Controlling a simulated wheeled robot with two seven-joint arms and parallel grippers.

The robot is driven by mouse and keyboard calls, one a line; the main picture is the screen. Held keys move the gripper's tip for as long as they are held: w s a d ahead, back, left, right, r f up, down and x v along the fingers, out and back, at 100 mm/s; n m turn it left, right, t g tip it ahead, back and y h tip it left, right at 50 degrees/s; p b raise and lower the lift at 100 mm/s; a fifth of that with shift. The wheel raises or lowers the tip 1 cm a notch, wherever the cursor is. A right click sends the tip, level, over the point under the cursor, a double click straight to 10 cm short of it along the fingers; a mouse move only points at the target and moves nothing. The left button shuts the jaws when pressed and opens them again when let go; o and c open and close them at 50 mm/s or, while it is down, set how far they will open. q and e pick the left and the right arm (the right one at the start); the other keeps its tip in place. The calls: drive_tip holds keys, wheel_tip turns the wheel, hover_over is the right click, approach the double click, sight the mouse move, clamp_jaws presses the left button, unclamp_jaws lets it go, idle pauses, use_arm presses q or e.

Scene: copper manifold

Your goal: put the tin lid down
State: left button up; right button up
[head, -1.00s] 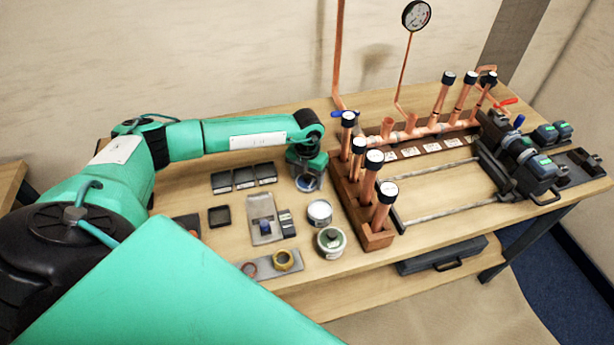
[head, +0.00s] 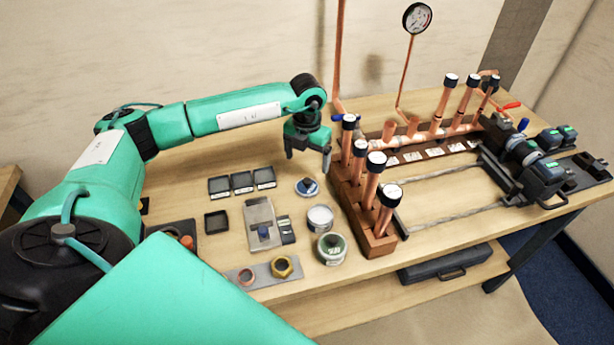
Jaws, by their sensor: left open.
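The tin lid (head: 307,187), a small round disc with a blue middle, lies flat on the wooden bench. My left gripper (head: 309,165) is open and empty, raised above and just behind the lid, its two fingers apart and pointing down. An open silvery tin (head: 320,217) stands just in front of the lid, apart from it. A second tin (head: 331,248) with a green and white top stands nearer the front edge. My right gripper is not in view.
A wooden rack (head: 377,243) with upright capped copper pipes stands close to the right of the tins. Several small black trays (head: 242,183) and a grey plate (head: 259,222) lie to the left. A copper manifold (head: 435,131) runs along the back. Bare bench lies behind the trays.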

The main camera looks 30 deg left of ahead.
use_arm(q)
wheel_tip(320, 180, up, 3)
drive_tip(key=shift+f, duration=0.15)
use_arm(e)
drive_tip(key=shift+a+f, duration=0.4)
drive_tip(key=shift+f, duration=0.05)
